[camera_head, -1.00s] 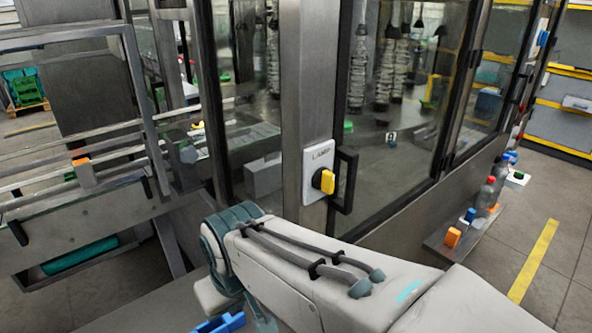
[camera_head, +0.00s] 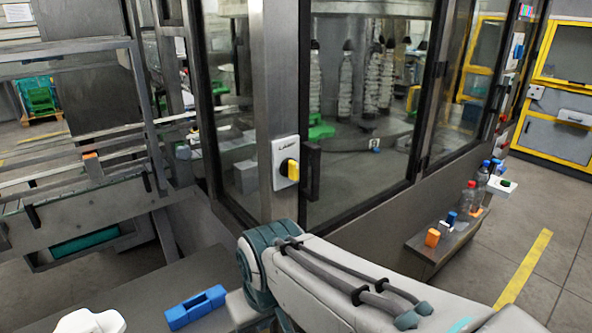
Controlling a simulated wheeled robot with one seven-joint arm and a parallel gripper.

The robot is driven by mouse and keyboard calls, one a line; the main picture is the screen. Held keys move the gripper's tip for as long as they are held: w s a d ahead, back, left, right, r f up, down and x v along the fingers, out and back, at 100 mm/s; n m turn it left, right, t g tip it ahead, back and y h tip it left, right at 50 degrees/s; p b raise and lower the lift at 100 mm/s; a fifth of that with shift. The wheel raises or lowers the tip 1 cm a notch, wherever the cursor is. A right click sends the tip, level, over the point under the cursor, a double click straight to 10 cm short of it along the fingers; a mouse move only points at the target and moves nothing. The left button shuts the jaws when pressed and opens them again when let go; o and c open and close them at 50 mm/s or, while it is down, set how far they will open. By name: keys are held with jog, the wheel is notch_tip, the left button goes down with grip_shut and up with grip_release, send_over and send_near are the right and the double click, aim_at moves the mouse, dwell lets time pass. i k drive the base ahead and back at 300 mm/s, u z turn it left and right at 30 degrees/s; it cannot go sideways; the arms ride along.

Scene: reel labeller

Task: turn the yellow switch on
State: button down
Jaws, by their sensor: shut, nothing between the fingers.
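The yellow switch (camera_head: 293,171) is a rotary knob with a black base. It sits on a white plate (camera_head: 279,168) fixed to a grey metal post of the machine, near the middle of the view. A label, which looks like "LAMP", is above the knob. The yellow lever stands roughly upright in the picture; I cannot tell whether this is on or off. My arm reaches in from the lower right, its bent joint below the switch and apart from it. My gripper is not in view.
A black door handle (camera_head: 312,172) is just right of the switch, beside glass panels. A blue object (camera_head: 197,307) lies on a grey surface at lower left. Bottles (camera_head: 468,197) and small coloured blocks stand on a ledge at right. A railed conveyor frame (camera_head: 90,195) is at left.

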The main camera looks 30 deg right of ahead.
aim_at(289, 168)
jog(key=z, duration=0.2)
jog(key=i, duration=0.35)
jog(key=z, duration=1.05)
jog(key=k, duration=1.1)
jog(key=u, duration=0.2)
jog(key=i, duration=0.45)
